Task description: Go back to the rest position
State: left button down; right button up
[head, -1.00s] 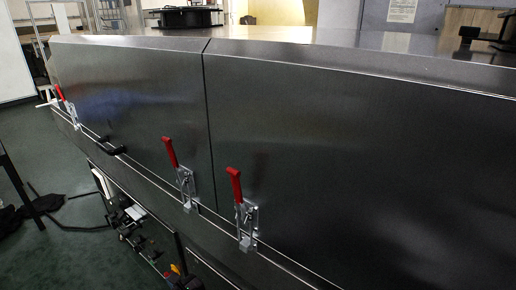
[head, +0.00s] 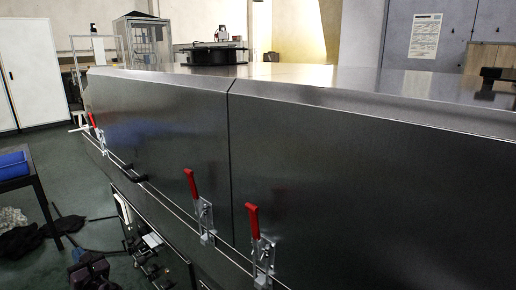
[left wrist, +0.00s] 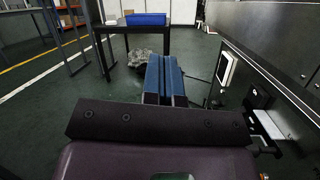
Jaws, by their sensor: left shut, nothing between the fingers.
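My left gripper (left wrist: 164,80) shows in the left wrist view as two blue fingers side by side, shut with nothing between them. They point out over the green floor, clear of the dryer. In the head view the dark left gripper (head: 88,270) is low at the left edge of the picture, apart from the dryer's front. My right gripper is in neither view.
The steel tunnel dryer (head: 330,170) fills the right, with red-handled clamps (head: 192,184) along its lower front edge. A dark table (left wrist: 130,29) holds a blue bin (left wrist: 146,19). A crumpled grey heap (left wrist: 142,57) lies by it. Floor between is open.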

pick_arm(q)
jog(key=s+d+f+n+h, duration=0.35)
jog(key=s+f+h, duration=0.3)
jog(key=s, duration=0.55)
jog(key=s+d+f+n+h, duration=0.4)
jog(key=s+f, duration=0.4)
jog(key=s, duration=0.4)
jog(key=s+d+n+g+h, duration=0.2)
jog(key=s+d+n+h, duration=0.35)
jog(key=s+d, duration=0.55)
jog(key=shift+s+d+r+n+h, duration=1.6)
jog(key=shift+s+d+r+n, duration=2.45)
jog(key=shift+s+d+n, duration=1.4)
notch_tip(320, 180, up, 10)
jog(key=n+t+p, duration=0.1)
jog(key=p, duration=1.4)
jog(key=shift+s+a+r+y+p, duration=0.15)
jog(key=shift+a+y+p, duration=0.15)
jog(key=shift+y+p, duration=0.1)
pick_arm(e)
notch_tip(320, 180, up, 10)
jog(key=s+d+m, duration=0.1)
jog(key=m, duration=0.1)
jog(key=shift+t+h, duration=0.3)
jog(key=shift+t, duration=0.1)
